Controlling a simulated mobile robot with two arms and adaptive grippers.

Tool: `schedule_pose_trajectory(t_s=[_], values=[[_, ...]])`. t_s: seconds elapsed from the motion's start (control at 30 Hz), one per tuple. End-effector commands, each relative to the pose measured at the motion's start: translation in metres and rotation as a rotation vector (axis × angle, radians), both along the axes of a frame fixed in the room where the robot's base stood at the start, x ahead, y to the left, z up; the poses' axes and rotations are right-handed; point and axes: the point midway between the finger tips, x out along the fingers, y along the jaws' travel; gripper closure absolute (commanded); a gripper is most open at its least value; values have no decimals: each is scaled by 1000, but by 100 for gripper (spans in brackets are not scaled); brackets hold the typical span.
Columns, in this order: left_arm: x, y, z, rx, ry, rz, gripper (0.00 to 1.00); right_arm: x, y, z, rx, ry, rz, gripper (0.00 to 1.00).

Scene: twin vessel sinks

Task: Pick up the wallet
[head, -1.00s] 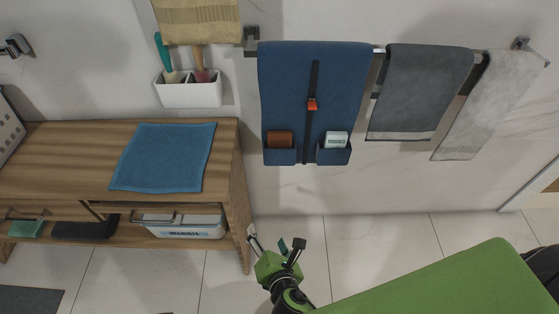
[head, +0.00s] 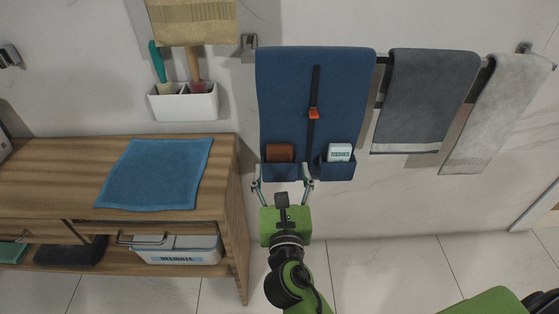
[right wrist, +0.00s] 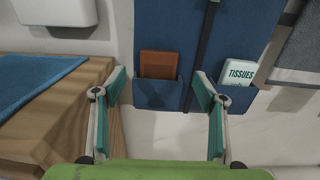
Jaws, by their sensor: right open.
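The brown wallet (head: 279,152) stands in the left pocket of a blue hanging organizer (head: 290,100). Its upper part shows above the pocket rim; its lower part is hidden in the pocket. In the right wrist view the wallet (right wrist: 159,64) is ahead, between the fingers and beyond them. My right gripper (head: 283,185) is open and empty, just below and in front of the left pocket. Its two fingers (right wrist: 160,88) are spread wide to either side of that pocket. My left gripper is not in view.
A tissue pack (head: 340,152) sits in the right pocket, close to my right finger. A wooden cabinet (head: 235,220) with a blue cloth (head: 155,172) stands at left. Grey towels (head: 425,100) hang at right. A white holder (head: 185,103) with brushes is on the wall.

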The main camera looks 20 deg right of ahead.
Motion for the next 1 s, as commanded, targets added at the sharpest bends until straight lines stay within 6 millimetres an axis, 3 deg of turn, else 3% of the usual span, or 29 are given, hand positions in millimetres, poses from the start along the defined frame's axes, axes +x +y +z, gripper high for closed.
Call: schedule_pose_trajectory(t_s=[0.17,0.5,0.77,0.93,1.0], values=[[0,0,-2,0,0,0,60,12,-3,-1,2,-1,0,35],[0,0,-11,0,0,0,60,55,-13,-4,3,-2,1,35],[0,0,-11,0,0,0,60,57,-13,-4,3,-1,1,35],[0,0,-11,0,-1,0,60,57,-14,-4,3,0,1,76],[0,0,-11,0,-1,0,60,57,-13,-4,3,0,1,76]])
